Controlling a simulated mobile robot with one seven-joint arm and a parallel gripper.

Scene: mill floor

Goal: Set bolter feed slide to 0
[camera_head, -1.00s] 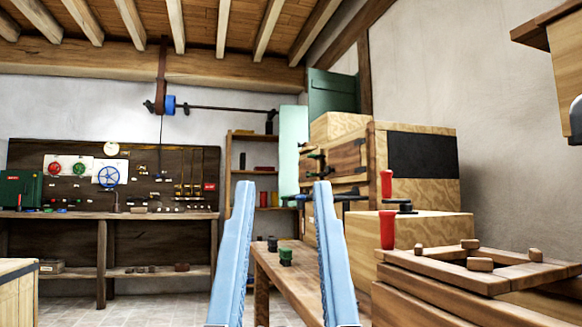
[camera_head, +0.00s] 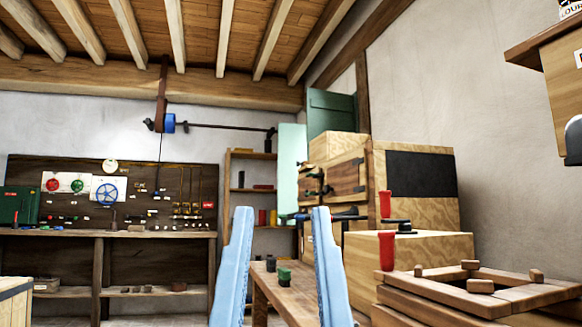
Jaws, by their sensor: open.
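My gripper (camera_head: 281,212) shows as two long light-blue fingers rising from the bottom middle of the picture. They are apart, with nothing between them but the view of a low bench and shelves behind. No slide is clearly marked as the bolter feed slide, and I cannot read a scale or the number 0. A large wooden machine cabinet (camera_head: 418,215) with a black panel stands right of the fingers. It has a dark-strapped door (camera_head: 345,180) and dark handles on its left face. I cannot tell whether the slide is on it.
A low wooden bench (camera_head: 292,301) holds small dark and green pieces. Red upright pieces (camera_head: 387,250) stand by the cabinet. A wooden frame (camera_head: 490,291) is at the lower right. A board with gauges and valves (camera_head: 130,195) hangs behind a workbench (camera_head: 90,234).

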